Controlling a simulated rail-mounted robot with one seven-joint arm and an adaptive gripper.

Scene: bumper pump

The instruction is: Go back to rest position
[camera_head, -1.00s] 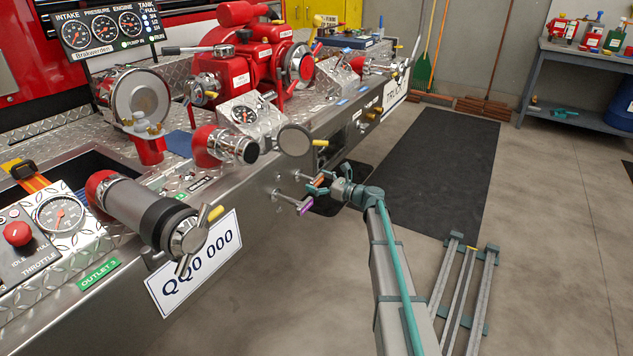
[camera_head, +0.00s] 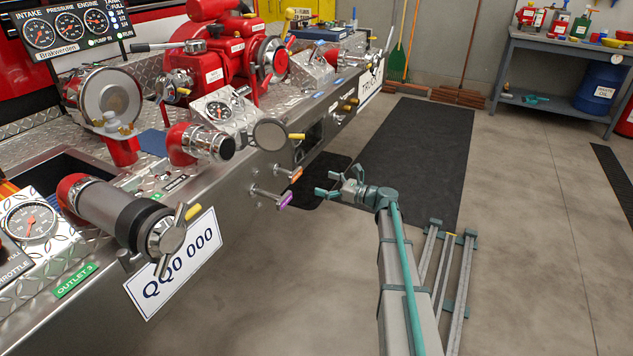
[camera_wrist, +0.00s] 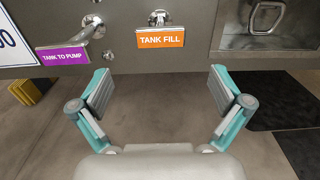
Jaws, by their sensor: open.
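My gripper (camera_head: 328,187) is open and empty in front of the bumper's side panel, to the right of two pull handles in the head view. The wrist view shows its two teal and grey fingers (camera_wrist: 161,92) spread wide with only floor between them. The purple TANK TO PUMP handle (camera_head: 285,200) and the orange TANK FILL handle (camera_head: 296,174) stick out from the panel. In the wrist view the purple handle (camera_wrist: 62,57) is at upper left and the orange handle (camera_wrist: 160,38) at top centre, both apart from the fingers.
The metal bumper (camera_head: 240,205) with outlets and gauges lies along the left. My rail is on the floor at lower right. A dark mat (camera_head: 415,150) lies behind the gripper. A workbench (camera_head: 560,60) stands at the back right. The floor on the right is mostly clear.

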